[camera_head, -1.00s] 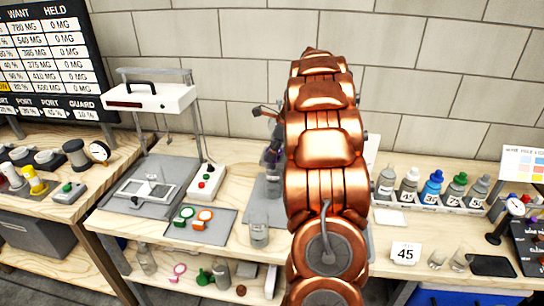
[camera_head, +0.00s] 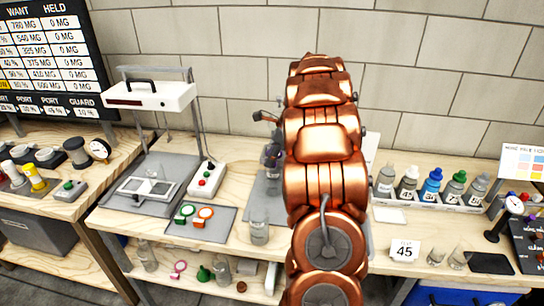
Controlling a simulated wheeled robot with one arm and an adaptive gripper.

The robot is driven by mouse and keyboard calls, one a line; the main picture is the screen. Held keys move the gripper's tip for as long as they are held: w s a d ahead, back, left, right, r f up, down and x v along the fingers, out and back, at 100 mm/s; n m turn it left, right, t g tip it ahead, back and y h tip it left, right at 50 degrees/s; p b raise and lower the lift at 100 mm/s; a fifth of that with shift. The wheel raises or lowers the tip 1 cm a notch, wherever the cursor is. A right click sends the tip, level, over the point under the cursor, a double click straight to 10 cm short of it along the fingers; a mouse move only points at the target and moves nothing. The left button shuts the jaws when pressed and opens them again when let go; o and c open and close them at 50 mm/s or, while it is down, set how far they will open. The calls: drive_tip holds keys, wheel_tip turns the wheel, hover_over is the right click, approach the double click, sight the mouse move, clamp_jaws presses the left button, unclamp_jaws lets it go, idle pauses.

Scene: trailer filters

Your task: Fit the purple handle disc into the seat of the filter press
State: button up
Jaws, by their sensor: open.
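My copper arm rises through the middle of the view and hides much of the bench behind it. My gripper is not visible; the arm covers the place where it would show. A dark upright device (camera_head: 271,157), which may be the filter press, shows only in part at the arm's left edge, over a grey base plate (camera_head: 262,203). Its seat is hidden. I cannot make out a purple handle disc. A grey tray (camera_head: 217,231) left of the arm holds a green-handled disc (camera_head: 186,212) and an orange-handled disc (camera_head: 204,214).
A white lamp-like stand (camera_head: 150,97) and a control box (camera_head: 207,178) are at left. A clear jar (camera_head: 259,230) stands at the bench's front. Several bottles (camera_head: 432,183) stand in a rack at right, behind a "45" card (camera_head: 404,250). A pink ringed item (camera_head: 178,269) lies on the lower shelf.

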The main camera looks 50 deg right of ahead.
drive_tip(key=shift+r, duration=0.1)
drive_tip(key=shift+d+r, duration=0.1)
drive_tip(key=shift+r, duration=0.2)
drive_tip(key=b+v, duration=0.2)
drive_tip(key=v, duration=0.9)
drive_tip(key=shift+s+r, duration=0.2)
drive_tip(key=s+a+f+n+g, duration=0.15)
drive_tip(key=a+n, duration=0.45)
drive_tip(key=a, duration=0.7)
drive_tip(key=s+a+f+n+g, duration=0.1)
drive_tip(key=s+a+n+g, duration=0.15)
drive_tip(key=a+n, duration=0.7)
drive_tip(key=s+a+f+n+h, duration=0.1)
drive_tip(key=s+a+f+n, duration=0.2)
drive_tip(key=s, duration=0.4)
drive_tip(key=s+a+f+n+g, duration=0.1)
drive_tip(key=s+a+f+n, duration=0.2)
drive_tip(key=s+a+n, duration=0.3)
drive_tip(key=s+a+f+n+h, duration=0.1)
drive_tip(key=s+a+f+n, duration=0.2)
drive_tip(key=s+a, duration=0.5)
drive_tip(key=shift+s+a+n+h, duration=0.2)
drive_tip(key=shift+s+n+h, duration=0.1)
drive_tip(key=shift+s+n, duration=0.45)
